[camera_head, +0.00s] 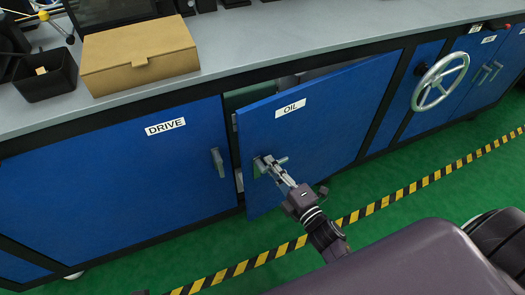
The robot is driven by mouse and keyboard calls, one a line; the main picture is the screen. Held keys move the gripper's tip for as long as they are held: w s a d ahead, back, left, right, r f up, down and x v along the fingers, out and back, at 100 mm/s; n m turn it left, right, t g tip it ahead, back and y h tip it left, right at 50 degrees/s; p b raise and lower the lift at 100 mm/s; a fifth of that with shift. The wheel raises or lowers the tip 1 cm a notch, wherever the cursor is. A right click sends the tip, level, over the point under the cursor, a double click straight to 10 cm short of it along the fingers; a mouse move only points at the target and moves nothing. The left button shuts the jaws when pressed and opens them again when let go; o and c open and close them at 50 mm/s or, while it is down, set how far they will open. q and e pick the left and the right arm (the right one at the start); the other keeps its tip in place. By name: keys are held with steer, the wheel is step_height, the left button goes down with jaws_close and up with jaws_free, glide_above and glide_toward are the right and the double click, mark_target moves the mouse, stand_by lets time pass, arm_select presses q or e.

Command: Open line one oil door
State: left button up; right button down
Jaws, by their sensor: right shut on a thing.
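The oil door (318,130) is a blue panel with a white label reading OIL (290,108). It stands partly open, its left edge swung out from the cabinet so a dark gap shows behind its left and top edges. My right gripper (268,166) is at the left part of this door, shut on the oil door handle (281,161), which is mostly hidden by the fingers. My left gripper is not in view.
The blue drive door (110,180) is shut to the left, with its own handle (218,162). A grey handwheel (440,82) sticks out at the right. A cardboard box (140,58) and a black bin (46,76) stand on the grey worktop (250,36). Striped tape (355,216) crosses the green floor.

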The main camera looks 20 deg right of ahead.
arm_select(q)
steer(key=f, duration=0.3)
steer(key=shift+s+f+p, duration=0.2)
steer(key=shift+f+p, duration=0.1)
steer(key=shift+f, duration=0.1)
arm_select(e)
steer(key=s+d+n+g+y, duration=0.1)
steer(key=s+d+y, duration=0.1)
steer(key=s, duration=0.5)
steer(key=s+d+n+g+y, duration=0.1)
steer(key=s+d+n+y, duration=0.1)
steer(key=s, duration=0.6)
steer(key=d+y, duration=0.1)
steer(key=d, duration=0.1)
steer(key=shift+d, duration=0.35)
steer(key=shift+f, duration=0.1)
steer(key=c, duration=2)
jaws_free()
steer(key=shift+o, duration=0.2)
steer(key=shift+a, duration=0.1)
steer(key=v, duration=1.2)
